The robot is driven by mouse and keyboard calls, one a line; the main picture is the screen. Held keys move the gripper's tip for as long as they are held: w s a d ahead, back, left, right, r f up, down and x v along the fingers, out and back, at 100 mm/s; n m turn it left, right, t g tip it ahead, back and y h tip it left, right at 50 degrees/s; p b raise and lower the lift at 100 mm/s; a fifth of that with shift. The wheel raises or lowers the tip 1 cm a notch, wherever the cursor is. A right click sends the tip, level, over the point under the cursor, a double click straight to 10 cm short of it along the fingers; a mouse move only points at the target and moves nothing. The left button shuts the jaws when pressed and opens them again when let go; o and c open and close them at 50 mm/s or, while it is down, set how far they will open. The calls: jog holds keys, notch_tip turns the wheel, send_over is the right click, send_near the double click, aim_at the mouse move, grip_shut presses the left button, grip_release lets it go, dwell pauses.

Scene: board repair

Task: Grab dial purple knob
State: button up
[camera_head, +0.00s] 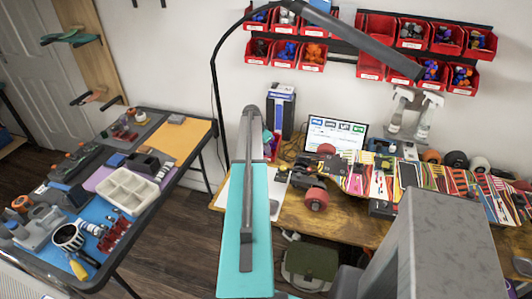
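I cannot make out a dial with a purple knob for certain. A small purple and green item (271,143) shows at the left end of the wooden workbench (264,211), partly hidden behind a long teal and grey part. It is too small to tell what it is. My gripper's fingers cannot be made out in this view. A large grey block-like part fills the lower right and hides part of the bench.
A dark table (150,228) at left holds a white compartment tray (126,190), tools and small parts. Red bins (378,27) hang on the back wall. The bench carries a screen (338,134), skateboards (382,178) and wheels. Open wooden floor (185,225) lies between the tables.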

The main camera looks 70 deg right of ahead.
jog(key=shift+d+f, duration=0.1)
jog(key=shift+f, duration=0.15)
dwell(0.4)
grip_shut()
